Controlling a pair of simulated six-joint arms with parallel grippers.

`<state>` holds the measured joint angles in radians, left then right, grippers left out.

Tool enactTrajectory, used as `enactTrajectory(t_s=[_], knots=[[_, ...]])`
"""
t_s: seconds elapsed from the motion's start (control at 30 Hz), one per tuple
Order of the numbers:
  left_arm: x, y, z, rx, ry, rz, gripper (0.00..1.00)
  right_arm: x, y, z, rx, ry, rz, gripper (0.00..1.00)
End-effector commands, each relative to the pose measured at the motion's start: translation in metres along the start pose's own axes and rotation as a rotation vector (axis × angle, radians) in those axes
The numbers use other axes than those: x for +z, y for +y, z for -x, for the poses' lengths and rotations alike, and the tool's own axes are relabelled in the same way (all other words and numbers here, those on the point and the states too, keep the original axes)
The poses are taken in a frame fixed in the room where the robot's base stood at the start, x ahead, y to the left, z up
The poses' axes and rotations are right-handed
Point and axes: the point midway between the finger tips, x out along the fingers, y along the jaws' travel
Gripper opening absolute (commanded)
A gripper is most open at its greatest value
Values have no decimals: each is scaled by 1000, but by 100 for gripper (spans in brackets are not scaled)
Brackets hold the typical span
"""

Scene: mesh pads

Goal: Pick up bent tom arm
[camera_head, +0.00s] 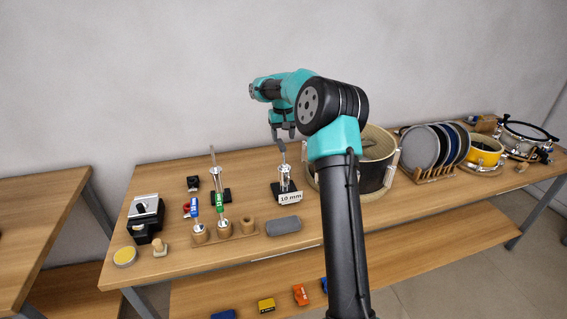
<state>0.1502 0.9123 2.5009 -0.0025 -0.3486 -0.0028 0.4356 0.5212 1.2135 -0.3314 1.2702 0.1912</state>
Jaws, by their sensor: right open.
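A thin metal rod, which looks like the bent tom arm (283,160), stands upright in a dark-based stand with a "10 mm" label (290,198). Its bend is too small to make out. My right gripper (283,136) is open, fingers pointing down, just above the rod's top. I cannot tell whether the fingertips are beside the rod or touching it. A second metal rod (212,158) stands in another dark stand to the left. My left gripper is not in view.
A wooden block (240,233) holds green and blue handled tools. A grey pad (283,226) lies in front of the labelled stand. A drum (375,180) stands close on the right, partly behind my arm. A rack of discs (432,172) is further right.

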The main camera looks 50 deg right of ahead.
Motion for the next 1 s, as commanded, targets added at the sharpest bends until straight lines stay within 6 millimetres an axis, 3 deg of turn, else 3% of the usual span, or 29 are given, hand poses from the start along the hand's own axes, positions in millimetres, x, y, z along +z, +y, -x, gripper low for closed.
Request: enactTrajectory(t_s=[0.17,0.57,1.0], knots=[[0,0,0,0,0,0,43,0,0,-16,0,-1,0,55],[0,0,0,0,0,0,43,0,0,-20,0,-1,0,55],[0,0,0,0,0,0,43,-3,3,-68,1,-1,1,55]])
